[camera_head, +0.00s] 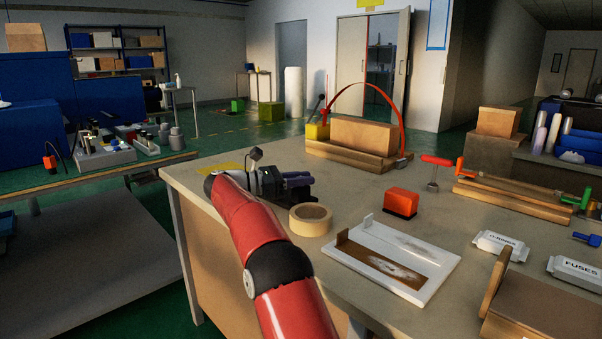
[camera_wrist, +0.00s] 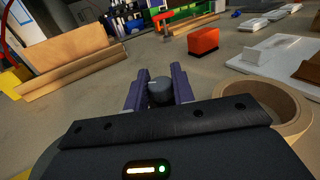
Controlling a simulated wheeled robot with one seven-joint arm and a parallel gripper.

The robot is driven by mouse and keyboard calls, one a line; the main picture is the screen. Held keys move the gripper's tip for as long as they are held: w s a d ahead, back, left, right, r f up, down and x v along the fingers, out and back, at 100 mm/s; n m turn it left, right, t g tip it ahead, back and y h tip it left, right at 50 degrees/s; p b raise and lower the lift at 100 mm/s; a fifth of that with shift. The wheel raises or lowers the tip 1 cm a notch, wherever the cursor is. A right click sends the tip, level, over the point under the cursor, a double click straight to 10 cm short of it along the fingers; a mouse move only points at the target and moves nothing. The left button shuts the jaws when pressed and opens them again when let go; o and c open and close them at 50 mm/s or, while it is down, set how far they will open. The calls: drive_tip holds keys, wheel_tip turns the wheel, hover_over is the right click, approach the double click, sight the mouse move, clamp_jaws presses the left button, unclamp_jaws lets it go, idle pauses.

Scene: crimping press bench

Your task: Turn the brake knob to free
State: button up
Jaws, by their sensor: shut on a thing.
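My gripper (camera_wrist: 158,92) shows at the bottom of the wrist view, its two purple fingers closed on the sides of a dark grey round knob (camera_wrist: 160,88). The knob has a small light mark on its top. No words or scale around it can be read, so its setting cannot be told. In the head view my gripper (camera_head: 297,181) is low over the near left part of the bench, at the end of my red arm. There the knob cannot be made out between the fingers.
A tape roll (camera_head: 310,219) lies close beside my gripper. A red block (camera_head: 401,202) and a white tray (camera_head: 436,262) are to the right. Behind stands a cardboard box (camera_head: 362,138) on a wooden base under a red hoop. Bare bench (camera_head: 345,190) lies between.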

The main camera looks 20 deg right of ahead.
drive_tip(key=shift+m+g, duration=0.3)
drive_tip(key=shift+g, duration=0.2)
drive_tip(key=o, duration=1)
drive_tip(key=shift+c, duration=0.2)
drive_tip(key=a, duration=0.2)
drive_tip(key=a+p, duration=0.1)
drive_tip(key=a, duration=0.2)
drive_tip(key=w+a, duration=0.1)
drive_tip(key=a, duration=0.1)
drive_tip(key=shift+w+a, duration=0.1)
drive_tip(key=shift+a, duration=0.25)
drive_tip(key=shift+o, duration=0.2)
